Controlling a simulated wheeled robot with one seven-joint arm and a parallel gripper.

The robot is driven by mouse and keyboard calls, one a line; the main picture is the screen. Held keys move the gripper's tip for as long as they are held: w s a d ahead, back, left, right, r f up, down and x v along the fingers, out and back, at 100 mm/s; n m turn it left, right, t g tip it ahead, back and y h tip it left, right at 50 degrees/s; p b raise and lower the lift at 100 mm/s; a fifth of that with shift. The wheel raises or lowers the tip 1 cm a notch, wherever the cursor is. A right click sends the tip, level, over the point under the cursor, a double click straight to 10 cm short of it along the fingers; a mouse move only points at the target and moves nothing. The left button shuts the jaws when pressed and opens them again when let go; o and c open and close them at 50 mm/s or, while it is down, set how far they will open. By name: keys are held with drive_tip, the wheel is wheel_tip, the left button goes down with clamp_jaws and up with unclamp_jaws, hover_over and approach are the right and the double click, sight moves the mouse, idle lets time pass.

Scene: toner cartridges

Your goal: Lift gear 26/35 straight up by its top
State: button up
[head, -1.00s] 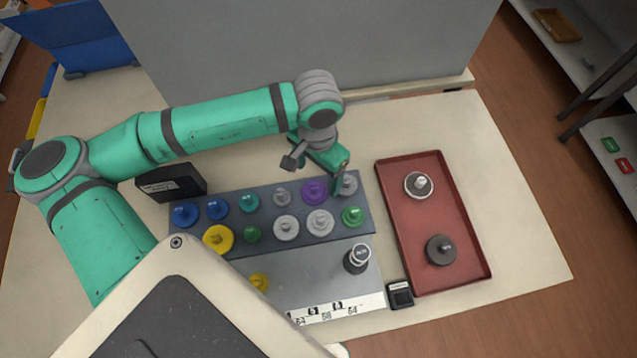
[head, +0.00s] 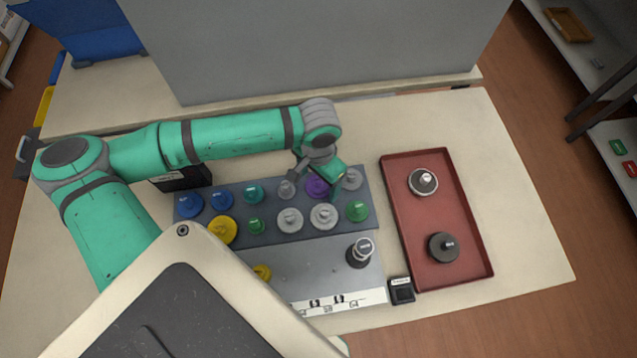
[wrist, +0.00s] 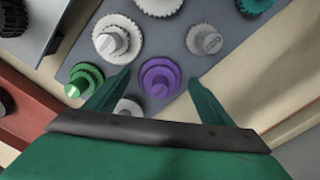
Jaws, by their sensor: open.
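The labels are too small to read, so I cannot confirm which gear is 26/35. A purple stepped gear (head: 317,187) stands in the back row of the dark grey rack (head: 274,232). In the wrist view the purple gear (wrist: 159,76) shows between the two fingers, its raised hub towards me. My gripper (wrist: 160,78) is open and empty, with one finger on each side of the purple gear. In the head view my gripper (head: 329,192) hides part of that gear. I cannot tell how far above it the fingertips are.
A grey gear (head: 350,178) stands close right of the purple one, another grey gear (head: 286,189) to its left, a white gear (head: 323,216) in front. A red tray (head: 436,276) at right holds two gears. A grey panel (head: 320,60) stands behind.

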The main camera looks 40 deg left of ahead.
drive_tip(key=shift+w, duration=0.1)
drive_tip(key=c, duration=1.1)
drive_tip(key=shift+c, duration=0.2)
drive_tip(key=shift+w+r, duration=0.1)
drive_tip(key=shift+r, duration=0.05)
